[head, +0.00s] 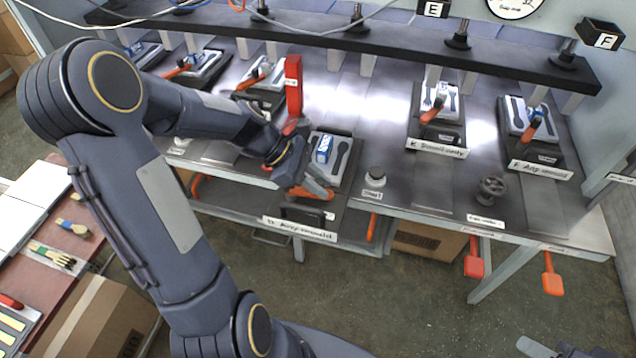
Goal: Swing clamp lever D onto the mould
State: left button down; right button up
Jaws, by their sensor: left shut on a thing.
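Station D carries the label "D Any mould" (300,228) on the table's front edge. Its mould (342,160) lies flat on the press bed, with a spoon-shaped dark hollow and a blue-and-white block on it. My left gripper (308,186) is at the near-left side of this mould, shut on the orange-red handle of clamp lever D (318,193). The handle is at the near edge of the station, not over the mould's face. The gripper hides much of the lever and its pivot.
A red upright piece (293,85) stands just behind my left gripper. A dark overhead beam (400,48) runs along the back. A small round knob (375,177) is right of the mould. Other stations with moulds and orange levers stand either side, such as the right-hand mould (517,110).

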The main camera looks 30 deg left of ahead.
pick_arm(q)
jog(key=n+t, duration=0.1)
jog(key=w+a+n+t+y, duration=0.1)
jog(key=n, duration=0.1)
jog(key=shift+w, duration=0.3)
jog(key=shift+w+a+n+t+y, duration=0.25)
jog(key=shift+w+n+t+y, duration=0.3)
jog(key=shift+n, duration=0.45)
jog(key=n+t+y, duration=0.1)
jog(key=w+a+n+y, duration=0.1)
jog(key=n, duration=0.1)
jog(key=shift+a+t+b, duration=0.25)
jog(key=shift+t+b, duration=0.1)
jog(key=shift+w+a+n+t+y+b, duration=0.15)
jog(key=shift+a+n+t+y+b, duration=0.1)
jog(key=shift+a+n+y, duration=0.45)
jog(key=shift+w+a+n+t+y+b, duration=0.2)
jog(key=shift+n+y, duration=0.25)
jog(key=shift+n, duration=0.55)
jog(key=c, duration=1.2)
grip_release()
jog(key=shift+s, duration=0.1)
jog(key=shift+c, duration=0.2)
jog(key=shift+r, duration=0.1)
